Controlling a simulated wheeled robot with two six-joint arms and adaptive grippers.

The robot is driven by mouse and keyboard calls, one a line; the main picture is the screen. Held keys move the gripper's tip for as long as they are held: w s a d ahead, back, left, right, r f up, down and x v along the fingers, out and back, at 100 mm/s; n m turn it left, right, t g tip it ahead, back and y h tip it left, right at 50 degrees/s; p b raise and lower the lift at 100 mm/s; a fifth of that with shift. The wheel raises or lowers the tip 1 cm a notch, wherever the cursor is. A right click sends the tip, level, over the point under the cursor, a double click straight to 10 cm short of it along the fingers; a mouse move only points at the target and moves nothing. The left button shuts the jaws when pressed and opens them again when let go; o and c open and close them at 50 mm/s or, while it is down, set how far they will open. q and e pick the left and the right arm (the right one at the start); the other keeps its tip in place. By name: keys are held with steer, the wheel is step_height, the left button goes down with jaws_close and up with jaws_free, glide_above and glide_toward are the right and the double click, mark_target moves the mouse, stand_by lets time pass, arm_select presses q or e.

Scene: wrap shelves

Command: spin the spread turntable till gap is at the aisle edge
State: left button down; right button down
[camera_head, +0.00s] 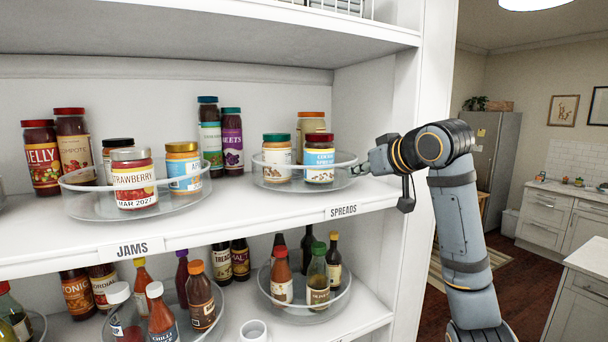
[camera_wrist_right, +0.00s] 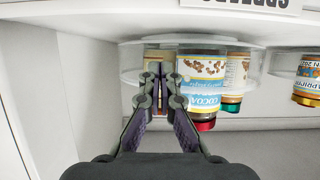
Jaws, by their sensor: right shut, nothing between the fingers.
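The spreads turntable (camera_head: 283,186) is a clear, low-rimmed round tray on the middle shelf, above the SPREADS label (camera_head: 343,211). A red-lidded cocoa spread jar (camera_head: 319,160) stands at its front right, a teal-lidded jar (camera_head: 277,152) at its left. An orange-lidded jar (camera_head: 311,124) stands behind them. The cocoa jar (camera_wrist_right: 203,88) also shows in the right wrist view, upside down. My right gripper (camera_head: 359,169) is shut and empty at the turntable's right rim; whether it touches is unclear. Its closed fingers (camera_wrist_right: 160,78) hide part of the rim in the wrist view. My left gripper is out of view.
The jams turntable (camera_head: 100,207) holds several jars to the left. Tall jars (camera_head: 232,138) stand behind, between the two turntables. The shelf's right side wall (camera_head: 406,95) is close to my right arm. Another shelf (camera_head: 300,42) hangs above.

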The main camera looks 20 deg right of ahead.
mark_target(326, 177)
steer(key=shift+s+a, duration=0.2)
steer(key=shift+a, duration=0.35)
steer(key=shift+s+a, duration=0.15)
steer(key=shift+a, duration=0.4)
steer(key=shift+s+a, duration=0.2)
steer(key=shift+a, duration=2.1)
